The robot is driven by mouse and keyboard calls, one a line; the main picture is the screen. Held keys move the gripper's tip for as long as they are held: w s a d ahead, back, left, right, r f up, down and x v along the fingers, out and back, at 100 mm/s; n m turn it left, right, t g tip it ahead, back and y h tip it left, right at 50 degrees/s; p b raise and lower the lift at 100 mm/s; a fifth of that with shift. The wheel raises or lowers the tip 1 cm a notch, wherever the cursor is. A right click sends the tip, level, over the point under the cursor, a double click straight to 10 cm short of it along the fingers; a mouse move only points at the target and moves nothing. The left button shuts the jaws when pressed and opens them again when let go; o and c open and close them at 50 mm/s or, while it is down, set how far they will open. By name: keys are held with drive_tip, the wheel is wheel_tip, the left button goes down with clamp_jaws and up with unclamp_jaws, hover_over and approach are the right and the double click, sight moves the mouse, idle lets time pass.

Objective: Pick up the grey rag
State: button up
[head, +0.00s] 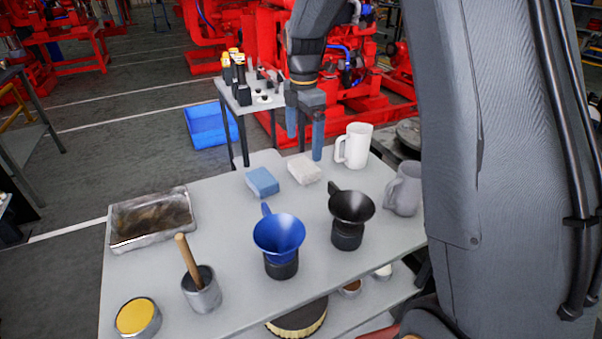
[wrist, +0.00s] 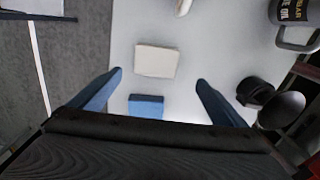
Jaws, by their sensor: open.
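A pale, off-white to light grey folded rag (head: 304,169) lies on the grey table near its back edge; no darker grey rag shows. A blue folded rag (head: 262,182) lies just left of it. My gripper (head: 305,136) is open and empty, above the back of the table and apart from both rags. In the wrist view the pale rag (wrist: 156,60) lies ahead, roughly between the lines of the open fingers (wrist: 159,79). The blue rag (wrist: 146,104) shows nearer, between the fingers in the picture.
A white mug (head: 354,146) stands right of the pale rag, with a grey jug (head: 403,189) beyond. Black (head: 352,205) and blue (head: 279,236) funnels stand in front. A metal tray (head: 151,216), a cup with a brush (head: 201,289) and a yellow-topped tin (head: 137,317) are at left.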

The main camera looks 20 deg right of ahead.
sight(304, 165)
drive_tip(key=shift+w+f, duration=0.35)
drive_tip(key=shift+f, duration=0.35)
drive_tip(key=shift+w+d+f+p, duration=0.15)
drive_tip(key=shift+f+p, duration=0.35)
drive_tip(key=shift+f, duration=1.35)
drive_tip(key=shift+w+d+f+p, duration=0.1)
drive_tip(key=shift+f+p, duration=0.35)
drive_tip(key=shift+f, duration=1.35)
drive_tip(key=c, duration=1.1)
drive_tip(key=shift+r+b, duration=1.1)
drive_tip(key=shift+r, duration=3.95)
